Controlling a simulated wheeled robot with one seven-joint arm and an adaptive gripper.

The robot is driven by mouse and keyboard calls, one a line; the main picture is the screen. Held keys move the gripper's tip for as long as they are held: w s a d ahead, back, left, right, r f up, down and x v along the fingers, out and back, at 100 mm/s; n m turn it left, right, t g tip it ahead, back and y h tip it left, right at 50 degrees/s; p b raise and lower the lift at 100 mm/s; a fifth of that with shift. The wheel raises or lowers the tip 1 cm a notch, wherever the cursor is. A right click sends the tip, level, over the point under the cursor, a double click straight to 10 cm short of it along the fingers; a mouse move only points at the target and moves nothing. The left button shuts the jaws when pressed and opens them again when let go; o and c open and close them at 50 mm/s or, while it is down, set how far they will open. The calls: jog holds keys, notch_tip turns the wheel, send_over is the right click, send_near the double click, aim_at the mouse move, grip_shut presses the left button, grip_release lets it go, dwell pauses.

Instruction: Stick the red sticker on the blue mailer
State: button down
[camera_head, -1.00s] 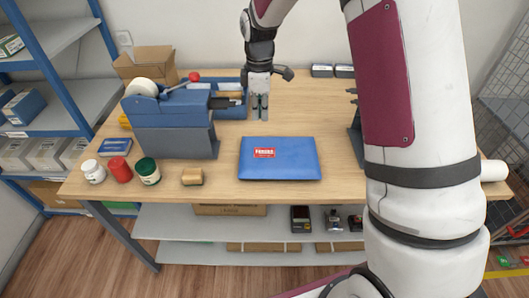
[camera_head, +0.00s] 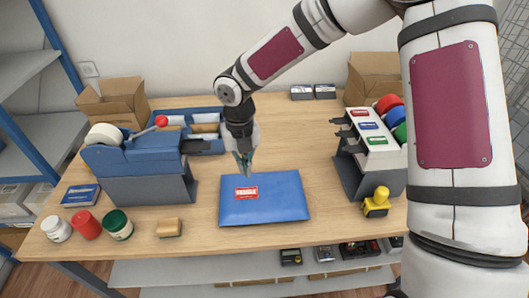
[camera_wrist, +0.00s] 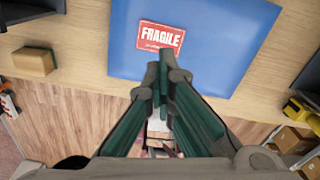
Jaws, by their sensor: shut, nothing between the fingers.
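The blue mailer (camera_head: 282,203) lies flat on the wooden table. The red sticker (camera_head: 246,193), with white lettering, lies flat on the mailer's left part. In the wrist view the sticker (camera_wrist: 160,37) reads "FRAGILE" and sits slightly tilted on the mailer (camera_wrist: 215,50). My gripper (camera_head: 245,175) points down above the mailer's upper edge, behind the sticker in the head view. It is shut and empty. In the wrist view its fingertips (camera_wrist: 163,72) show just below the sticker. I cannot tell whether the fingertips touch the mailer.
A blue tape dispenser (camera_head: 140,160) stands left, and a grey stand (camera_head: 370,165) with red, blue and green labels stands right. Jars (camera_head: 86,224), a wooden block (camera_head: 169,228) and a yellow-handled stamp (camera_head: 377,203) sit near the front. A blue tray (camera_head: 206,136) and cardboard boxes are behind. Table behind the mailer is clear.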

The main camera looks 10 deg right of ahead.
jog(key=n, duration=0.1)
jog(key=b, duration=0.2)
send_over(246, 193)
notch_tip(246, 193, down, 6)
jog(key=shift+w+d+r, duration=0.1)
jog(key=shift+w+r, duration=0.05)
jog(key=shift+f, duration=0.55)
jog(key=shift+f+b, duration=1)
jog(key=shift+f, duration=0.45)
jog(key=shift+r, duration=0.1)
notch_tip(246, 193, up, 8)
jog(key=p, duration=0.3)
dwell(0.4)
